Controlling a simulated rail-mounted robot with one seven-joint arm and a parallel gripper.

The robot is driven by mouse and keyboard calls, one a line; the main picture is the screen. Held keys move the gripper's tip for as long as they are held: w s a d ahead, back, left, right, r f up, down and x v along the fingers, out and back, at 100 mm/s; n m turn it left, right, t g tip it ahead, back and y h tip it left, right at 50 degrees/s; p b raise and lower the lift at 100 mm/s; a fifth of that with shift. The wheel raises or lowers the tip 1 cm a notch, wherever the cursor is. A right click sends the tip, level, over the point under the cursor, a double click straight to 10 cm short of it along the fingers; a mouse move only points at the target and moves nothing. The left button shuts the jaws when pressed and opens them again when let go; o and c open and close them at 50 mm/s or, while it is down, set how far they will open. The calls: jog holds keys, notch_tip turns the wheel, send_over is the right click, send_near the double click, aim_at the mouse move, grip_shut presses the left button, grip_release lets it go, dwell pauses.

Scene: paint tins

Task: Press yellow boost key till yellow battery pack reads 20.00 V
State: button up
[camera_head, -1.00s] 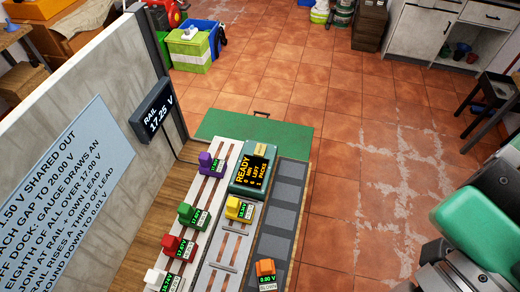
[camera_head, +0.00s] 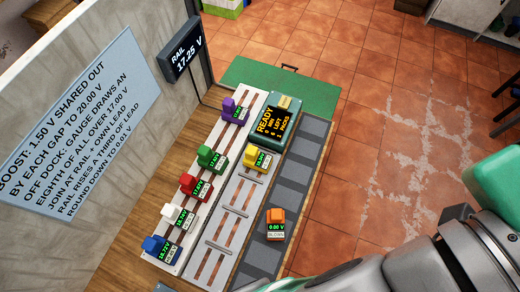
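The yellow battery pack (camera_head: 257,158) sits in the middle row of the board, at its far end below the teal unit. Its small green display seems to read about 18 V; the decimals are too small to read surely. The teal unit (camera_head: 290,128) shows READY in orange letters. A pale yellow block (camera_head: 285,103) sits on its far end; I cannot tell whether this is the yellow boost key. My gripper is not in view; only grey and green links of my arm show at the lower right.
Purple (camera_head: 234,109), green (camera_head: 211,156), red (camera_head: 195,186), white (camera_head: 176,215) and blue (camera_head: 157,247) packs stand in the left row. An orange pack (camera_head: 275,222) reading 0.00 V stands right. The rail display (camera_head: 182,47) reads 17.25 V. A sign (camera_head: 78,120) covers the wall.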

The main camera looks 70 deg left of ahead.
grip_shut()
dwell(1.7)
